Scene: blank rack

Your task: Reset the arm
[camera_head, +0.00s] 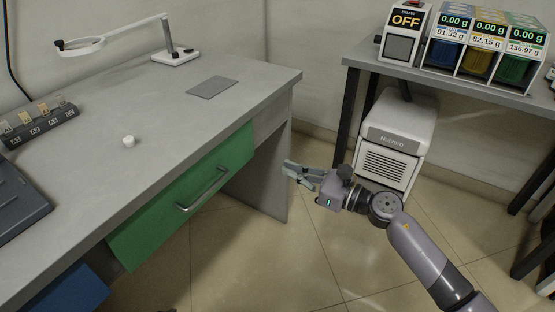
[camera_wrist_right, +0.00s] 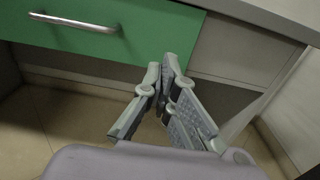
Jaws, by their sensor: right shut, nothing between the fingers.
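My right gripper (camera_head: 288,169) is in the open space to the right of the grey desk, near the right end of the green drawer front (camera_head: 205,190). Its fingers are shut and empty. In the right wrist view the fingertips (camera_wrist_right: 167,63) meet in front of the drawer's lower right part, with the metal handle (camera_wrist_right: 75,22) at upper left. The drawer looks shut. My left gripper is in neither view.
On the desk (camera_head: 150,100) are a small white round object (camera_head: 129,141), a grey pad (camera_head: 212,87), a ring lamp (camera_head: 175,56) and a labelled rack (camera_head: 38,124). A white Netvapo unit (camera_head: 394,143) stands under the right table (camera_head: 480,88). Floor between is clear.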

